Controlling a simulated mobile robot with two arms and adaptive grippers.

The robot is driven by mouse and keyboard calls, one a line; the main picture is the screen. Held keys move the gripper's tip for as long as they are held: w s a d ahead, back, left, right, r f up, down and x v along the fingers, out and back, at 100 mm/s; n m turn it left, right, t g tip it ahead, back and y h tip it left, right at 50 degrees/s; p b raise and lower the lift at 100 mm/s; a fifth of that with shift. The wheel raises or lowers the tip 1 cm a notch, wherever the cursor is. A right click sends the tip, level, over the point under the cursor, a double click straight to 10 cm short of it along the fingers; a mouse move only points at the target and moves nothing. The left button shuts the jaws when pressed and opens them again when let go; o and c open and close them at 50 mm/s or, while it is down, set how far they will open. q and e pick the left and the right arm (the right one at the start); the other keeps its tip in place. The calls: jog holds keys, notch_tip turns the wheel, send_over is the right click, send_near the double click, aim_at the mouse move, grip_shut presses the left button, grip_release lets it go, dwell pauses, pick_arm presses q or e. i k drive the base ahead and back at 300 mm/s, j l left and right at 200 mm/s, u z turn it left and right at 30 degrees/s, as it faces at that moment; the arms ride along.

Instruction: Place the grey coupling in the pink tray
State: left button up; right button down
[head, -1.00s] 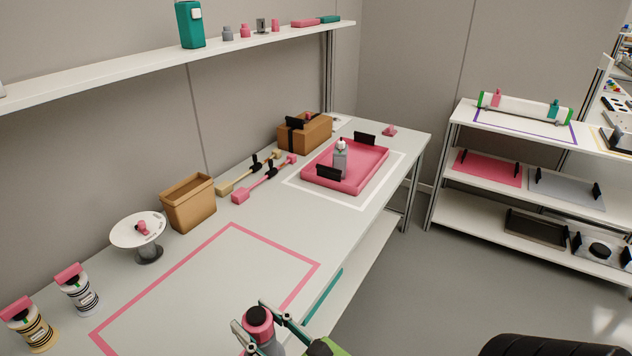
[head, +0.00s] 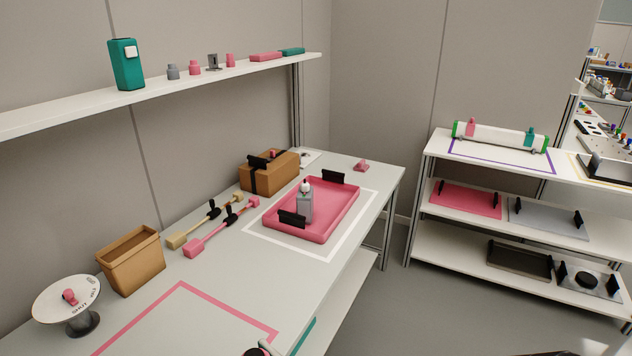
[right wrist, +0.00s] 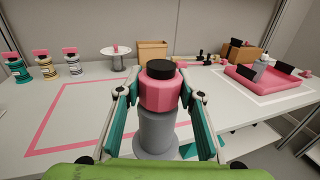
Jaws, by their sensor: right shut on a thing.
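The pink tray (head: 328,226) lies inside a white outline at the bench's far end. A grey bottle (head: 305,206) with a white and red top stands in it. In the right wrist view the tray (right wrist: 262,88) is at the right. My right gripper (right wrist: 158,96) is shut around the pink collar of a grey cylinder (right wrist: 156,130) with a black top. My left gripper is not in view.
A pink outline (head: 228,307) marks a clear bench area. A brown bin (head: 131,262), a round white stand (head: 67,300), two long-handled tools (head: 222,229) and a strapped box (head: 270,172) line the wall side. A shelf rack (head: 490,215) stands at the right.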

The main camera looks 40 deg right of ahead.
aim_at(323, 199)
jog(key=i+l+u, duration=0.15)
jog(key=l, duration=1.4)
jog(key=i+l+u, duration=0.2)
jog(key=l, duration=1.4)
jog(key=i+l+u, duration=0.15)
jog(key=l, duration=1.45)
